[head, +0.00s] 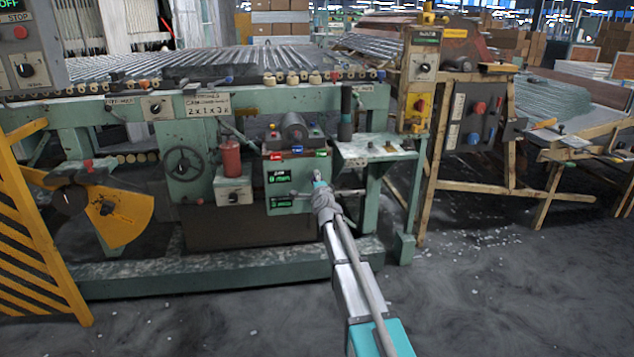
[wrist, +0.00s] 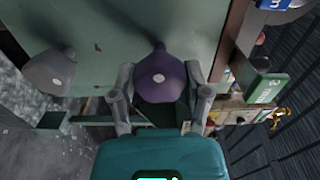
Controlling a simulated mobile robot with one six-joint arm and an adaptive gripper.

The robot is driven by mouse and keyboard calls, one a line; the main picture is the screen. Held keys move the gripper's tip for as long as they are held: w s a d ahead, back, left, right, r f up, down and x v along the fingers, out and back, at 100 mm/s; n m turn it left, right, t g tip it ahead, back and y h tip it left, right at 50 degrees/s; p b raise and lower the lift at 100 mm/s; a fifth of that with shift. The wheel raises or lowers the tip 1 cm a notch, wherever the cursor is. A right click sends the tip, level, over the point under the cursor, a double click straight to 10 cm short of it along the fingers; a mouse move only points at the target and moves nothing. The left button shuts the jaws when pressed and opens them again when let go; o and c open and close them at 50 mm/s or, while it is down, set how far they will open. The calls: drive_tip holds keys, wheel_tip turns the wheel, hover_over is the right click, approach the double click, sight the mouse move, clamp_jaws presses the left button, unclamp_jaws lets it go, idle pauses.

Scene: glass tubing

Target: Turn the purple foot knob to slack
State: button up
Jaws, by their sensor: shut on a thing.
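In the head view my gripper (head: 319,180) reaches the front of the green machine at the right of the box with green displays (head: 292,190). The knob is hidden there behind my gripper and arm. Which way the knob is turned I cannot tell.
A grey knob (wrist: 49,72) sits left of the purple one in the wrist view. A green shelf (head: 375,148) stands right of the display box. A handwheel (head: 184,163) and a yellow guard (head: 118,212) are at the left.

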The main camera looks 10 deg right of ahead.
drive_tip(key=n, duration=0.4)
drive_tip(key=shift+w+n, duration=0.1)
drive_tip(key=shift+n, duration=0.3)
drive_tip(key=n, duration=0.4)
drive_tip(key=shift+n, duration=0.4)
drive_tip(key=o, duration=1.2)
drive_tip(key=shift+c, duration=0.2)
drive_tip(key=shift+s, duration=0.2)
drive_tip(key=s, duration=1.1)
drive_tip(key=shift+s, duration=0.35)
